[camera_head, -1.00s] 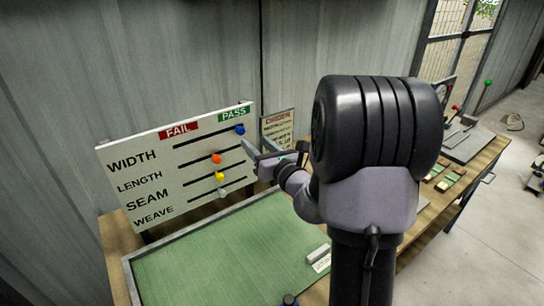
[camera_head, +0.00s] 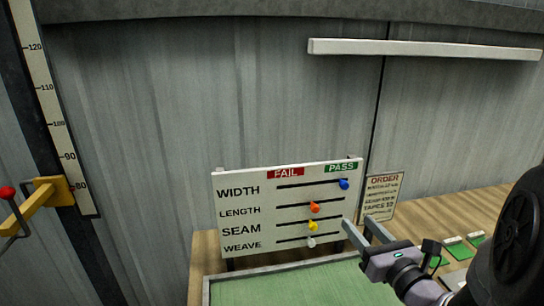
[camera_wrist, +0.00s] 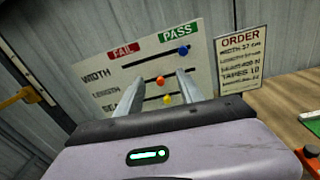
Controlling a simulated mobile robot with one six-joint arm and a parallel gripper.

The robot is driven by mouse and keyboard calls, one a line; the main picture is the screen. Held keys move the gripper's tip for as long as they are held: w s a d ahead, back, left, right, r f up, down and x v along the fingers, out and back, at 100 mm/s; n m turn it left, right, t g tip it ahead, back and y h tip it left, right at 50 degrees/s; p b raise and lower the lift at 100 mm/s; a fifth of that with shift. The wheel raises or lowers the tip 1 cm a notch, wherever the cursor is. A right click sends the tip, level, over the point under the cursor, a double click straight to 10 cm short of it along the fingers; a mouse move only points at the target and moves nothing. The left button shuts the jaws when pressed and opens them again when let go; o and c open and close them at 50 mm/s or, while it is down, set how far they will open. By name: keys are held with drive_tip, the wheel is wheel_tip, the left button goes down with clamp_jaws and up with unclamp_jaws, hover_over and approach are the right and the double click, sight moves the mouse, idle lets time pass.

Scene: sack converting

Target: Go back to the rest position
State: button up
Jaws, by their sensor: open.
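My gripper (camera_head: 366,231) is open and empty, in front of the lower right part of the white inspection board (camera_head: 238,205). The board has rows WIDTH, LENGTH, SEAM and WEAVE under a red FAIL and a green PASS label. The blue knob (camera_head: 344,184) is at the PASS end of its slot. The orange knob (camera_head: 315,207), yellow knob (camera_head: 313,226) and white knob (camera_head: 311,242) sit around the middle to right of theirs. In the wrist view, the two fingers (camera_wrist: 157,92) stand apart with the board behind them; the white knob is hidden there.
A green mat (camera_head: 285,285) with a grey rim lies below the board. An ORDER card (camera_head: 383,196) stands to its right. A yellow bracket with a red-knobbed lever (camera_head: 45,193) is on the left by a height scale (camera_head: 57,120). Green-and-white pieces (camera_head: 455,249) lie at right.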

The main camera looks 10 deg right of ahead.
drive_tip(key=s+a+n+g+y+b, duration=0.1)
drive_tip(key=s+a+n+g+y, duration=0.35)
drive_tip(key=a+n, duration=0.55)
drive_tip(key=s+a+n+g+y+b, duration=0.1)
drive_tip(key=s+a+n+g+y, duration=0.5)
drive_tip(key=a, duration=0.9)
drive_tip(key=s+a+f+n+g+h, duration=0.2)
drive_tip(key=s+f+n+h, duration=0.2)
drive_tip(key=s+n, duration=0.15)
drive_tip(key=s+d+n+h+b, duration=0.1)
drive_tip(key=s+d+n+h, duration=0.3)
drive_tip(key=n, duration=0.6)
drive_tip(key=shift+s+d+h, duration=0.15)
drive_tip(key=shift+d+h, duration=0.9)
drive_tip(key=shift+d, duration=0.1)
